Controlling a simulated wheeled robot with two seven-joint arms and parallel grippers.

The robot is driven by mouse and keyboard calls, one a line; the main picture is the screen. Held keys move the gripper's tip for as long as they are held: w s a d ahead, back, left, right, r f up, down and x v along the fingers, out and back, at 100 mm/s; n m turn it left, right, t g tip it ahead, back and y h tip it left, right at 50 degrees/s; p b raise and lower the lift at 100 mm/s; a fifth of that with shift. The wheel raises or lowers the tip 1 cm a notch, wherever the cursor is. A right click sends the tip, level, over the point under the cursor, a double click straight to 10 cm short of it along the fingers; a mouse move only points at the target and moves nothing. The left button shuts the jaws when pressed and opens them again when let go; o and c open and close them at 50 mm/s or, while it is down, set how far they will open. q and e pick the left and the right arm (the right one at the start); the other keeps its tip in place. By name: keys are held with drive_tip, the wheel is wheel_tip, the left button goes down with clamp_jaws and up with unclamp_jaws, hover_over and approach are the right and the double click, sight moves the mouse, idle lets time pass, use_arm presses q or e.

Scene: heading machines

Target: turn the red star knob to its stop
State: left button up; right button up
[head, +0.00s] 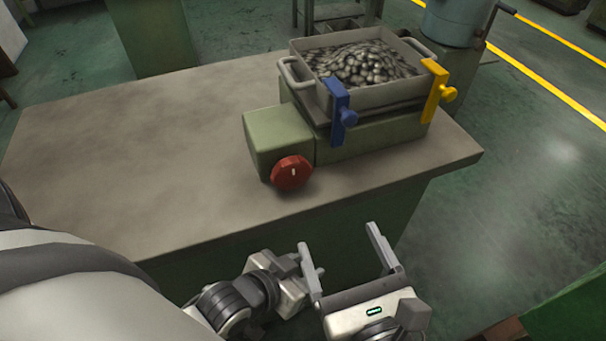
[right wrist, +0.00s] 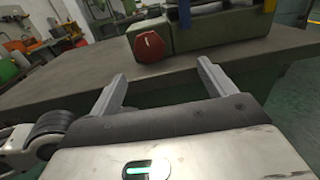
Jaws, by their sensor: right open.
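The red star knob (head: 291,175) sits on the front of a green box (head: 272,138) on the table, with a short white mark near upright on its face. The knob also shows in the right wrist view (right wrist: 149,47), ahead of the fingers. My right gripper (head: 338,237) is open and empty, in front of the table edge and below the knob, apart from it. Its two fingers also show in the right wrist view (right wrist: 162,70). My left gripper (head: 290,284) is low beside the right one; its jaws are not clear.
The table (head: 130,150) has a wide clear top to the left of the box. A grey tray of metal parts (head: 310,92) rests on the green machine, with a blue clamp (head: 338,108) and a yellow clamp (head: 437,92) at its front. The table's front edge lies between my grippers and the knob.

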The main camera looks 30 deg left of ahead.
sight(294, 178)
drive_tip(key=w+a+n, duration=0.1)
drive_tip(key=w+a, duration=0.2)
drive_tip(key=a, duration=0.1)
drive_tip(key=w+a+n, duration=0.1)
drive_tip(key=w+a, duration=0.1)
drive_tip(key=a, duration=0.2)
drive_tip(key=w+a+f+n+g+y, duration=0.1)
drive_tip(key=w+a, duration=0.2)
drive_tip(key=a, duration=0.1)
drive_tip(key=shift+w+a+p, duration=0.3)
drive_tip(key=shift+a+p, duration=0.1)
drive_tip(key=c, duration=1)
